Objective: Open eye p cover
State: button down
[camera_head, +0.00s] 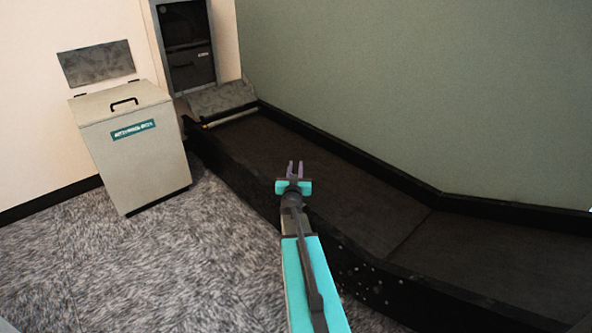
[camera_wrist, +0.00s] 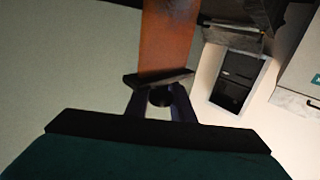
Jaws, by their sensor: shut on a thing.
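In the wrist view, the fingers (camera_wrist: 161,97) are shut on a dark piece with a flat black bar (camera_wrist: 158,77) across the tips. A plain orange-brown strip (camera_wrist: 167,38) runs up from this bar to the top of the picture. I cannot tell whether the strip is joined to the bar. No eye p cover can be made out by a label; the dark piece may be part of it.
The dark conveyor bed (camera_head: 340,185) with raised black edges runs along the green wall (camera_head: 420,80). A grey lidded bin (camera_head: 135,150) stands on the carpet at the left. A dark alcove (camera_head: 187,50) opens at the far end. The carpet (camera_head: 190,260) is clear.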

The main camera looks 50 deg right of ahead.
jog(key=shift+r, duration=0.6)
jog(key=c, duration=1.6)
grip_release()
jog(key=shift+r, duration=0.1)
jog(key=shift+a, duration=0.1)
jog(key=shift+p+v, duration=1.85)
jog(key=shift+v, duration=5)
